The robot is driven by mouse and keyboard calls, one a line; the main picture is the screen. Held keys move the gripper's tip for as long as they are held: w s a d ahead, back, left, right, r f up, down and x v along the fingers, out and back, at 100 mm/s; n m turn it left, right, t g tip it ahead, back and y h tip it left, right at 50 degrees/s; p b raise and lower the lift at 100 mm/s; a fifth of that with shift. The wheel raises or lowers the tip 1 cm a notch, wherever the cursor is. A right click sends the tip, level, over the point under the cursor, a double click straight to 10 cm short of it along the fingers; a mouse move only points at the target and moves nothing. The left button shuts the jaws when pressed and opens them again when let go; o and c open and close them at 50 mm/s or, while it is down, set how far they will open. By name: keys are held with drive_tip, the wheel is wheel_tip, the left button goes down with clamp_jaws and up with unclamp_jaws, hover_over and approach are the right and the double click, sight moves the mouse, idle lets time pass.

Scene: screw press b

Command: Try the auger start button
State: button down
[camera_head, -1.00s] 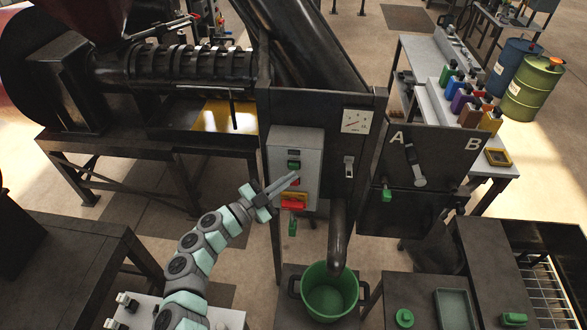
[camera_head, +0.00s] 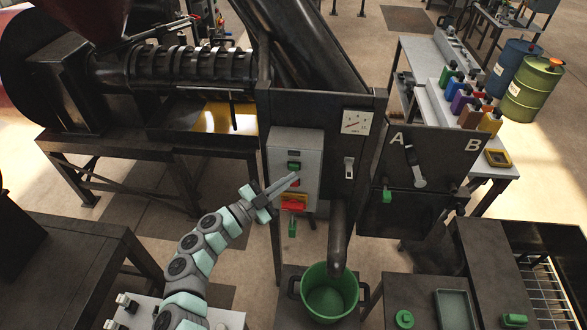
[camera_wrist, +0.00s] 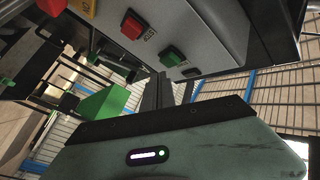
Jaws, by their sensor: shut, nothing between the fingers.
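A grey control box (camera_head: 310,150) on the dark machine frame carries a green button (camera_head: 293,166), with a red button below it, largely hidden by my fingers. A yellow plate with a red switch (camera_head: 294,202) sits lower down. My gripper (camera_head: 296,178) is shut and empty, its fingertips in front of the box just below the green button. In the wrist view the green button (camera_wrist: 172,57) shows just above my fingers (camera_wrist: 160,84), and the red button (camera_wrist: 132,25) is up and left. I cannot tell whether the tips touch anything.
A gauge (camera_head: 355,122) and a toggle switch (camera_head: 348,167) are right of the box. A lever (camera_head: 414,168) stands between A and B. A green-handled part (camera_head: 292,228) hangs below the box. A spout (camera_head: 337,240) ends over a green bucket (camera_head: 330,306).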

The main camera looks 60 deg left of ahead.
drive_tip(key=shift+w+a, duration=0.1)
drive_tip(key=shift+a, duration=0.05)
idle(0.8)
drive_tip(key=shift+w+a, duration=0.2)
drive_tip(key=shift+w+a+b, duration=0.15)
drive_tip(key=shift+a+b, duration=0.3)
drive_tip(key=shift+b, duration=0.05)
idle(0.5)
drive_tip(key=shift+d, duration=0.1)
drive_tip(key=shift+s+d+p, duration=0.4)
drive_tip(key=shift+d+p, duration=0.3)
drive_tip(key=shift+p, duration=0.1)
drive_tip(key=shift+s+d+p, duration=0.45)
drive_tip(key=shift+d+p, duration=0.1)
drive_tip(key=shift+d, duration=0.15)
drive_tip(key=shift+s+d+p, duration=0.45)
drive_tip(key=shift+d+p, duration=0.15)
drive_tip(key=shift+d, duration=0.1)
drive_tip(key=shift+s+d+p, duration=0.45)
drive_tip(key=shift+d+p, duration=0.1)
drive_tip(key=shift+d, duration=0.15)
